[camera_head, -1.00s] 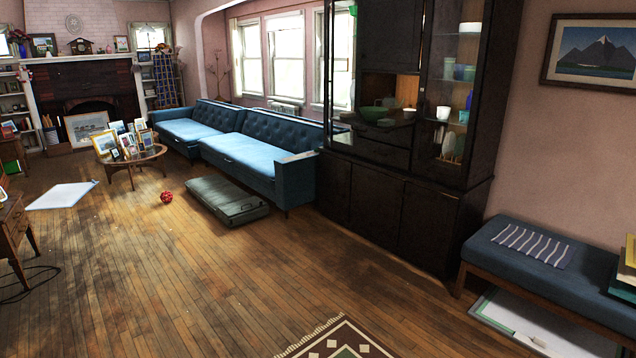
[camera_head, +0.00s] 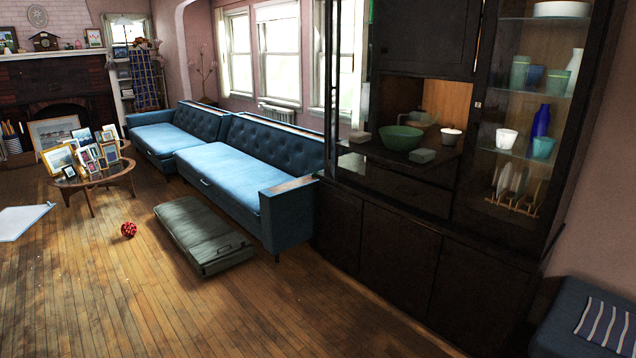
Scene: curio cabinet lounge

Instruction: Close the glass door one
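A tall dark wood curio cabinet (camera_head: 408,238) stands against the right wall in the head view. Its right section has a tall glass door (camera_head: 552,95) with shelves of cups, vases and plates behind it; this door looks shut, with a small knob at its left edge. At the cabinet's left end a narrow dark-framed glass panel (camera_head: 346,75) shows at a steep angle, with the window seen through it. I cannot tell for sure whether it is a door standing open or a fixed side. Neither of my grippers is in view.
A blue sofa (camera_head: 240,165) adjoins the cabinet's left, with a grey-green case (camera_head: 200,232) on the floor before it. A red ball (camera_head: 128,230) lies nearby. A blue bench (camera_head: 570,318) is at lower right. The wood floor (camera_head: 300,310) before the cabinet is clear.

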